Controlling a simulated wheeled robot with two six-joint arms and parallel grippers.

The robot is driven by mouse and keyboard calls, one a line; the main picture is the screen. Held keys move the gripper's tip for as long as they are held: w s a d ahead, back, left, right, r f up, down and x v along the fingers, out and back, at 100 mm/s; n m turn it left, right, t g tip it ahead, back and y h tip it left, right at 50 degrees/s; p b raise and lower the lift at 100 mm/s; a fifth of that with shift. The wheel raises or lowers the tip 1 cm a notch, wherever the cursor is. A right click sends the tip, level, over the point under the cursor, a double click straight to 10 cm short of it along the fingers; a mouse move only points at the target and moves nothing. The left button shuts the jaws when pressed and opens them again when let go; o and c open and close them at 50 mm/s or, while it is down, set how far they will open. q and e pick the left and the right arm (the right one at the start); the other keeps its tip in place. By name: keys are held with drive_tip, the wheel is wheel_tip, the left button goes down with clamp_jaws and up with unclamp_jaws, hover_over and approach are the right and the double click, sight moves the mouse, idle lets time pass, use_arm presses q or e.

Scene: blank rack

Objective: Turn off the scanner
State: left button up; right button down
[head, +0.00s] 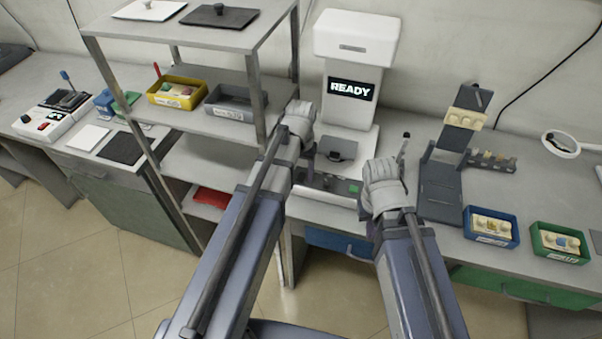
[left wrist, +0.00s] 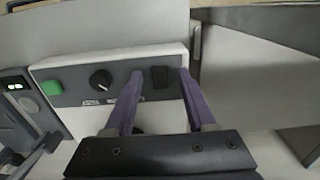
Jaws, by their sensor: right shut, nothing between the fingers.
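The scanner (head: 354,40) is a tall white machine on the bench, and its dark screen (head: 351,90) reads READY. Its front panel (head: 328,184) has a green button (head: 354,188), which also shows in the left wrist view (left wrist: 52,88). That view also shows a black knob (left wrist: 101,80) and a black rocker switch (left wrist: 160,77). My left gripper (head: 309,170) is open at the panel, its purple fingers on either side of the switch. I cannot tell whether they touch it. My right gripper (head: 404,143) is shut and empty, right of the scanner.
A grey metal rack (head: 252,85) with yellow (head: 177,92) and grey (head: 236,102) bins stands close left of my left arm. A dark stand (head: 440,190) and blue (head: 491,228) and green (head: 560,242) bins are on the right.

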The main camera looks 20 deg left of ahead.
use_arm(q)
clamp_jaws()
idle(0.3)
